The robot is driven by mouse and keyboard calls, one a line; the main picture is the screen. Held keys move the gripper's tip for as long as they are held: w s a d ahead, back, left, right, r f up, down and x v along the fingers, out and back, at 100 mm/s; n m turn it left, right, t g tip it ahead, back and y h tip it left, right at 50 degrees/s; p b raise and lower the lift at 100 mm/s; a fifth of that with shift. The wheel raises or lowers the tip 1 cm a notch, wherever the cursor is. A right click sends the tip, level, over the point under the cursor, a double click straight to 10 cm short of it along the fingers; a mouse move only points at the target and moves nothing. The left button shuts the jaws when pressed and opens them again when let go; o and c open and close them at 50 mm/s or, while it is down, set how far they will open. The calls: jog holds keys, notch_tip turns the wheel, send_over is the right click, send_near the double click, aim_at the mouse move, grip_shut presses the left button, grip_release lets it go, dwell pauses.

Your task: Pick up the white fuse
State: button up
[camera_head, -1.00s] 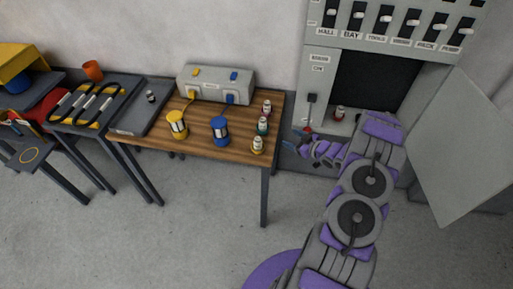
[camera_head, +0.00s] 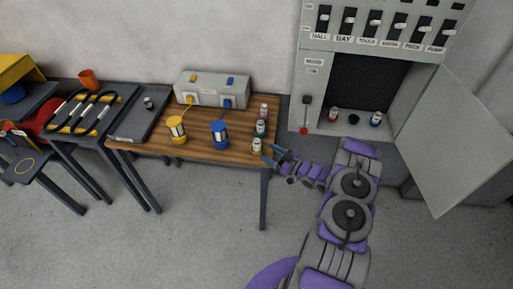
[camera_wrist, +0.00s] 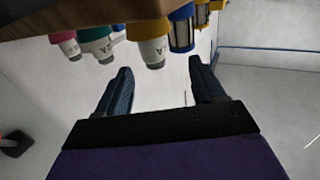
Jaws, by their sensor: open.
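A small whitish-grey cylinder with a dark part (camera_head: 148,103) stands on the dark tray (camera_head: 128,128) at left; it may be the white fuse, but it is too small to be sure. Three pale fuses with coloured bands stand along the table's right side: pink (camera_head: 263,111), green (camera_head: 260,128) and yellow (camera_head: 256,146). My gripper (camera_head: 270,155) is open and empty at the table's right edge, close to the yellow fuse. In the wrist view, the yellow fuse (camera_wrist: 150,45) shows beyond and between the open fingers (camera_wrist: 160,85), apart from them.
The open cabinet at right holds a red fuse (camera_head: 333,115) and a blue fuse (camera_head: 376,119). Its door (camera_head: 455,145) swings out beside my arm.

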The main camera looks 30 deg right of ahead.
aim_at(260, 146)
jog(key=x, duration=0.2)
jog(key=shift+w+a, duration=0.1)
jog(key=shift+w, duration=0.2)
jog(key=shift+w+d+f, duration=0.1)
jog(key=shift+w+d, duration=0.15)
jog(key=shift+w, duration=0.25)
jog(key=b+x, duration=0.1)
jog(key=x, duration=0.3)
jog(key=shift+w+a, duration=0.45)
jog(key=shift+d, duration=0.45)
jog(key=c, duration=0.4)
jog(key=shift+a, duration=0.3)
jog(key=c, duration=0.7)
